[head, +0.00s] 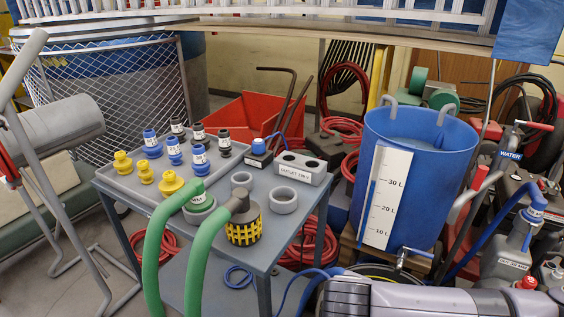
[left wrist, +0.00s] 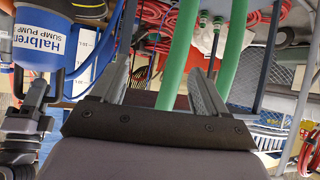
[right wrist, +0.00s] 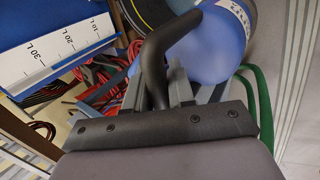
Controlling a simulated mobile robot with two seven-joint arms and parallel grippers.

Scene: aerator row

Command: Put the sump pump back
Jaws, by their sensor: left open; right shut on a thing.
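The sump pump (right wrist: 215,45) is a blue rounded body with a white label and a black bent handle (right wrist: 153,60). My right gripper (right wrist: 175,90) is shut on that handle. The left wrist view also shows the pump (left wrist: 38,40), labelled "Halbren SUMP PUMP", at the upper left. The pump is not visible in the head view; only a grey arm of mine (head: 420,297) shows at the bottom right. My left gripper (left wrist: 160,85) is open, with a green hose (left wrist: 180,50) seen between its fingers; I cannot tell how far beyond them it is.
A grey cart (head: 262,205) bears a tray of couplings (head: 130,178), two green hoses (head: 197,270), a yellow strainer (head: 243,233), grey rings and a two-hole "OUTLET ONLY" box (head: 300,167). A blue tank (head: 425,170) with a litre scale stands right of it. Machinery and hoses crowd the right.

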